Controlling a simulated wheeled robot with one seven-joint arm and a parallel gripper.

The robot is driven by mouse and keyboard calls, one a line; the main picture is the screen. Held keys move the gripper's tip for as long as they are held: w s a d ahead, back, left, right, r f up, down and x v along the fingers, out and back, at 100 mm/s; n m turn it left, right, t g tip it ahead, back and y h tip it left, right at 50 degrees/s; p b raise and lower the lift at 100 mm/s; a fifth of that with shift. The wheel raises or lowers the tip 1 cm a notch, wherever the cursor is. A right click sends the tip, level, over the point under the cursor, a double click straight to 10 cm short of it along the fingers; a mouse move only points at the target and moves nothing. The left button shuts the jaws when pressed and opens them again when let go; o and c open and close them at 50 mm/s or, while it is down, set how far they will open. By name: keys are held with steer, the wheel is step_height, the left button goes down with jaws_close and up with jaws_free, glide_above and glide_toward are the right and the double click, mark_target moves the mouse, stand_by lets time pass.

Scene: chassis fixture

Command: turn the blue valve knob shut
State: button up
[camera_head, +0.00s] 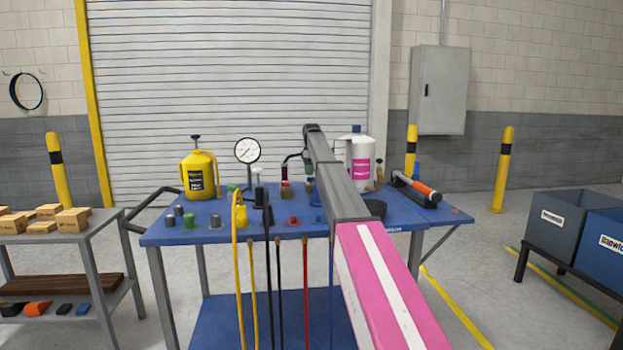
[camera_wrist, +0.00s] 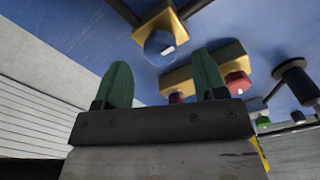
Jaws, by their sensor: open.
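The blue valve knob (camera_wrist: 158,43) shows in the wrist view, on a yellow base fixed to the blue table top. A small white mark is on its face. My gripper (camera_wrist: 162,68) has its two green fingers apart, with nothing between them. The knob appears beyond the fingertips, between their directions and slightly left of centre; I see no contact. In the head view my pink and grey arm reaches over the blue table (camera_head: 180,232) and blocks part of it. I cannot make out the gripper's fingers there.
Red knobs (camera_wrist: 237,82) on yellow bases and a dark spool-shaped part (camera_wrist: 297,80) are close by. The table also holds a yellow sprayer (camera_head: 199,175), a pressure gauge (camera_head: 247,151), a white jug (camera_head: 358,158) and an orange-handled tool (camera_head: 425,191). Hoses (camera_head: 237,265) hang in front.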

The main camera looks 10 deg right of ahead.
mark_target(311, 179)
steer(key=shift+f, duration=1.85)
steer(key=c, duration=0.9)
